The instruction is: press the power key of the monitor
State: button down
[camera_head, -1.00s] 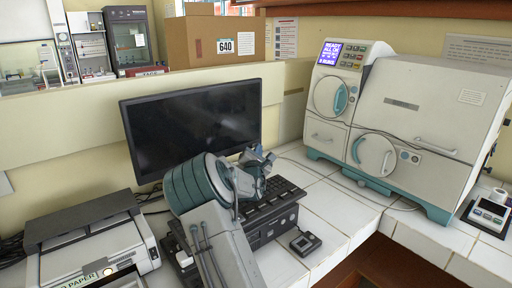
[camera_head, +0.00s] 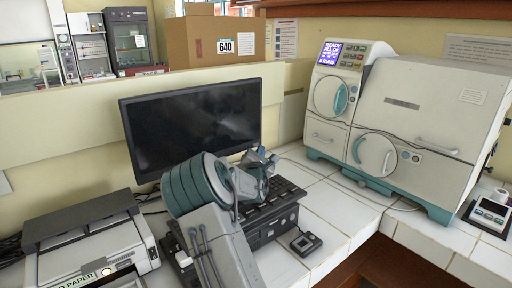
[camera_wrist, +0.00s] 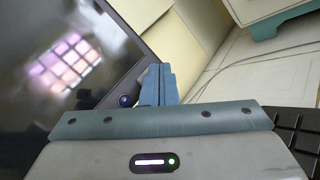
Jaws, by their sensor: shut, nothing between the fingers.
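The monitor (camera_head: 190,125) stands on the counter with a dark screen; it also fills the left of the wrist view (camera_wrist: 60,50). In the wrist view a small round dark blue key (camera_wrist: 127,100) shows at the monitor's lower corner, just left of my fingertips. My gripper (camera_wrist: 158,84) is shut and empty, its fingers close beside the monitor's edge. Whether they touch the key or frame cannot be told. In the head view my gripper (camera_head: 264,160) is in front of the monitor's lower right corner and hides that corner and the key.
A black keyboard (camera_head: 284,192) lies below my gripper, partly hidden by my arm. A small dark device (camera_head: 305,244) lies in front of it. A printer (camera_head: 95,245) stands at left, and a large white autoclave-like machine (camera_head: 425,110) at right. Bare white tiles (camera_head: 345,205) lie between.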

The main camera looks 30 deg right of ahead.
jog(key=shift+s, duration=0.1)
jog(key=shift+s+d+b, duration=0.2)
jog(key=shift+s+b, duration=0.2)
jog(key=shift+s, duration=0.8)
jog(key=shift+s+d+b, duration=0.15)
jog(key=shift+s+b, duration=0.2)
jog(key=shift+s, duration=0.85)
